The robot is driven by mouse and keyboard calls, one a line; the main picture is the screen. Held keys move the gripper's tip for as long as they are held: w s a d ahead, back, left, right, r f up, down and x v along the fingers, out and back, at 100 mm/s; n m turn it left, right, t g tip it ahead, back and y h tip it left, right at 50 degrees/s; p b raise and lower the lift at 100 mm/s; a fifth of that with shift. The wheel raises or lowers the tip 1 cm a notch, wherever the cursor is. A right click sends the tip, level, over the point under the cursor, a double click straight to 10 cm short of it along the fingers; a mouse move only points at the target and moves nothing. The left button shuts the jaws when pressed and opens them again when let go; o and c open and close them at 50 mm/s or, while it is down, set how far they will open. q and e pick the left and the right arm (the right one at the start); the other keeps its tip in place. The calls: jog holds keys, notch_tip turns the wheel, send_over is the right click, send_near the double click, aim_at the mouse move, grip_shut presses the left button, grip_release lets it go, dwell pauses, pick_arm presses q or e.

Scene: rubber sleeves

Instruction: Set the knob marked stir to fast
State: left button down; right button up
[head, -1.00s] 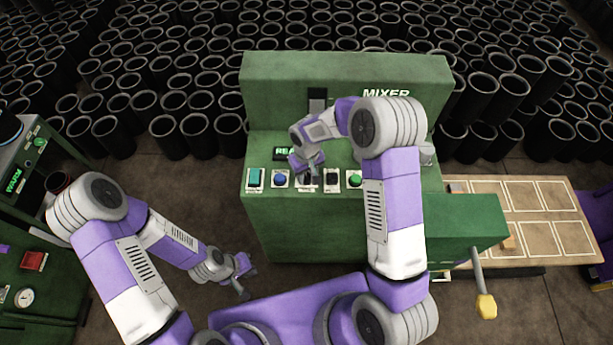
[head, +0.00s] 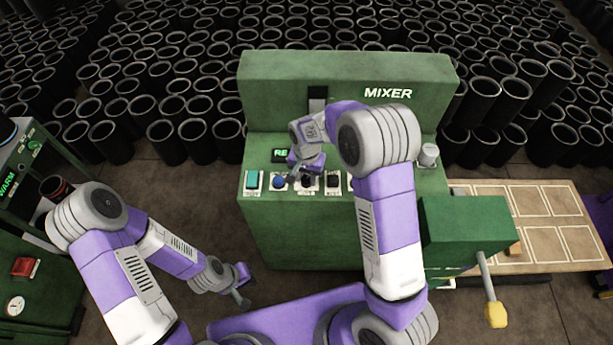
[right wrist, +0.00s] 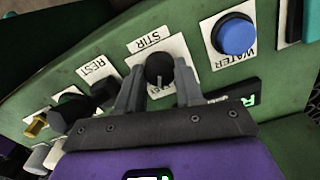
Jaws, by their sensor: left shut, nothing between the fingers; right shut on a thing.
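The stir knob (right wrist: 159,70) is a round black knob on a white plate, with the word STIR upside down in the right wrist view. A pale pointer line on it points toward the bottom of that view. The plate's other markings are mostly hidden by the fingers, so I cannot read the setting. My right gripper (right wrist: 157,88) is shut on the knob, one finger on each side. In the head view my right gripper (head: 306,171) is over the green mixer's (head: 300,225) sloped panel. My left gripper (head: 243,287) is shut and empty, low beside the mixer.
A teal switch (head: 254,180) is at the panel's left end. A yellow-ended lever (head: 495,313) sticks out at right. Black sleeves stand behind.

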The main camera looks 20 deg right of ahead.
aim_at(306, 179)
dwell(0.4)
jog(key=o, duration=1)
jog(key=shift+o, duration=0.2)
jog(key=shift+r, duration=0.1)
notch_tip(306, 179, up, 8)
jog(key=shift+f, duration=0.25)
